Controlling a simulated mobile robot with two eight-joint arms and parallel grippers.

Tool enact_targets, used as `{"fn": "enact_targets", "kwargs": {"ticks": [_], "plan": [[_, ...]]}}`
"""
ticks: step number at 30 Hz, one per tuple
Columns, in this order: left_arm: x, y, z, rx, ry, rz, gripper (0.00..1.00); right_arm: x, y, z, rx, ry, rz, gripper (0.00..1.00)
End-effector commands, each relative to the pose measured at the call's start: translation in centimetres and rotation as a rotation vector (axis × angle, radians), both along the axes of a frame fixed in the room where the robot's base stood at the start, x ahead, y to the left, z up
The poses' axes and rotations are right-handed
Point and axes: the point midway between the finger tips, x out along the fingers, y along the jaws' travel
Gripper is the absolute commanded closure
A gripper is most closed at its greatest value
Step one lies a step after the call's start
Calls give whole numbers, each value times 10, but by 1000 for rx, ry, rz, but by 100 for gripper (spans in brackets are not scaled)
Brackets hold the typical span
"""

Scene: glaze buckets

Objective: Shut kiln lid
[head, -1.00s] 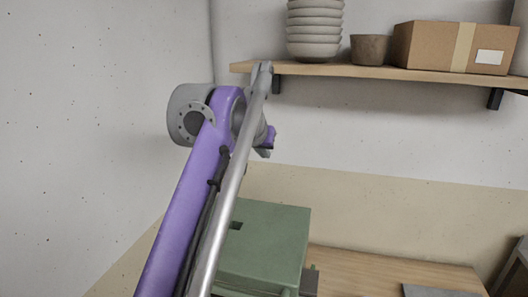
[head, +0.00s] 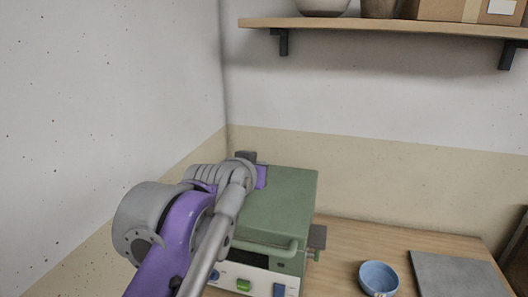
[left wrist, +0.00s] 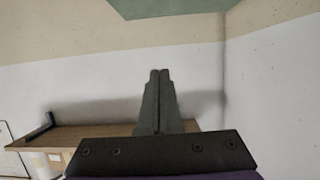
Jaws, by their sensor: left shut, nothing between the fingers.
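The kiln is a green box whose lid (head: 285,185) lies roughly level over the body in the head view. A rounded handle bar runs along its front edge. A dark strip shows under that edge above the pale control panel (head: 262,281), and I cannot tell whether the lid is fully seated. A green edge (left wrist: 165,8) shows at the top of the left wrist view. My left gripper (left wrist: 159,73) is shut and empty. In the head view my arm covers the kiln's left side, with the wrist near the lid's back left. My right gripper is out of view.
A blue bowl (head: 379,278) and a grey slab (head: 455,275) sit on the wooden table (head: 350,248) right of the kiln. A wall shelf (head: 390,27) holds a bowl, a pot and a cardboard box (head: 455,9). Walls close in at the left and back.

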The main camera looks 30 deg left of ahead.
Motion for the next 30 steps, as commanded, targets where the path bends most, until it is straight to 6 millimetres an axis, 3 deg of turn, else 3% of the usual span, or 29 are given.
{"fn": "enact_targets", "kwargs": {"ticks": [5,15,21,30], "plan": [[-17,-4,-32,6,-19,1,100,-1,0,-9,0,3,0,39],[-40,-9,-89,60,-244,2,100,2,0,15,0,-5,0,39],[-53,-13,-128,82,-339,-1,100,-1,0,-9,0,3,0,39],[-60,-15,-169,107,-441,0,100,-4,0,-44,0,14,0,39]]}}
